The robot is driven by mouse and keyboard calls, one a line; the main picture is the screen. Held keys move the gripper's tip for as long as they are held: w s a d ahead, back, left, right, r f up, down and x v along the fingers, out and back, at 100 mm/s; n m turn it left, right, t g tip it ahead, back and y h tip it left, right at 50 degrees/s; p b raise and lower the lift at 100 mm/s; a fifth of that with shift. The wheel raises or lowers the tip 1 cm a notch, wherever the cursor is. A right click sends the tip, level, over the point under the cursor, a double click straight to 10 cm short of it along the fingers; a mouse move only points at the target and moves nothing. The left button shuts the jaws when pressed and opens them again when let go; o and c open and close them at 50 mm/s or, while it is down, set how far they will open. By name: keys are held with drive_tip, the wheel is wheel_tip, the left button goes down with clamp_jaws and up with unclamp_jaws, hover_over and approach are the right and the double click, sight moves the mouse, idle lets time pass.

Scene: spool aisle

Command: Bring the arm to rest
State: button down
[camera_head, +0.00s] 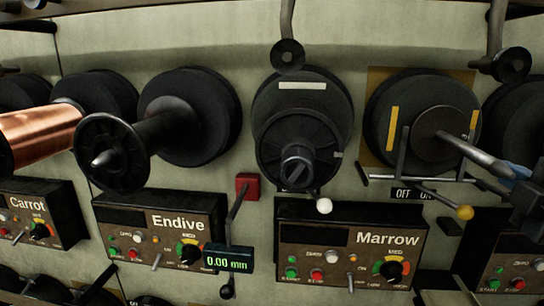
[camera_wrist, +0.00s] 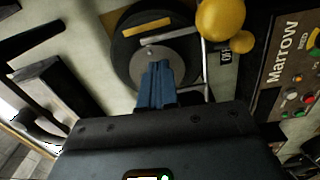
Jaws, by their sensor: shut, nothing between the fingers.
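My gripper (camera_head: 513,171) reaches in from the right edge in the head view, its blue fingers in front of the dark disc with yellow marks (camera_head: 383,125). In the wrist view my gripper (camera_wrist: 157,68) is shut, its blue fingers together and empty, pointing at the same kind of disc (camera_wrist: 123,55) with a grey hub (camera_wrist: 133,64). I cannot tell whether the fingertips touch anything. Most of my arm is outside the head view.
A yellow-knobbed lever (camera_head: 465,212) and an OFF/ON plate (camera_head: 403,193) sit close below my gripper. The Marrow panel (camera_head: 322,237), Endive panel (camera_head: 130,217) and Carrot panel (camera_head: 62,205) line the wall. A copper spool (camera_head: 40,135) and dark spindle (camera_head: 115,150) jut out left.

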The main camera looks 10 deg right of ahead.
drive_tip(key=s+a+f+m+g+y, duration=0.1)
drive_tip(key=s+a+f+m, duration=0.4)
drive_tip(key=f, duration=0.5)
drive_tip(key=s+a+f+m+g+y, duration=0.1)
drive_tip(key=s+a+f+m, duration=0.1)
drive_tip(key=s+a+f, duration=0.65)
drive_tip(key=s+a+f+m+y, duration=0.1)
drive_tip(key=s+a+f+m, duration=0.1)
drive_tip(key=s, duration=0.5)
drive_tip(key=s+a+f+m+y, duration=0.1)
drive_tip(key=s+a+f+m, duration=0.1)
drive_tip(key=s, duration=0.4)
drive_tip(key=s+a+f+m+y, duration=0.1)
drive_tip(key=s+a+f+m, duration=0.1)
drive_tip(key=s, duration=0.5)
drive_tip(key=shift+s+m+g, duration=0.3)
drive_tip(key=shift+m+g, duration=0.1)
drive_tip(key=shift+f, duration=0.1)
